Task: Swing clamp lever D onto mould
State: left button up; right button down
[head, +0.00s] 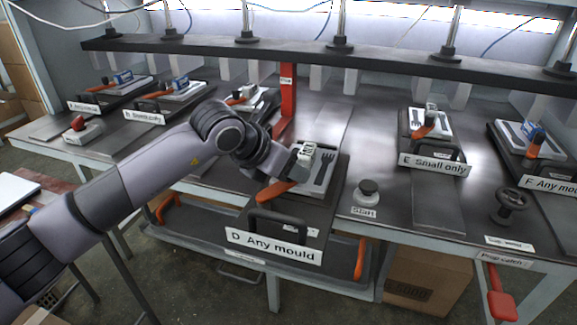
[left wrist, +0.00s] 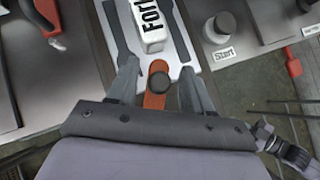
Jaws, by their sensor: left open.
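Station D carries the label "D Any mould" (head: 273,246) on its front, with a black handle behind it. A pale mould (head: 322,178) with dark cutlery-shaped recesses lies on it, and a white block reading "Fork" shows in the left wrist view (left wrist: 152,38). The orange clamp lever D (head: 272,194) sticks out toward the front left of the mould. In the left wrist view its orange end (left wrist: 155,100), with a dark round knob, lies between my fingers. My left gripper (left wrist: 160,75) is open around it, with gaps on both sides. My right gripper is out of view.
A round Start button (head: 368,190) stands right of station D. Station E (head: 432,164) and station F are farther right, with other clamp stations at the left. A black rail (head: 300,52) with vertical rods spans the back. A red post (head: 288,98) stands behind D.

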aim_at(269, 192)
pick_arm(q)
jog(key=v, duration=0.6)
jog(key=shift+r+b, duration=0.1)
jog(key=shift+b, duration=0.25)
jog(key=shift+s+a+r, duration=0.25)
jog(key=shift+s+r, duration=0.05)
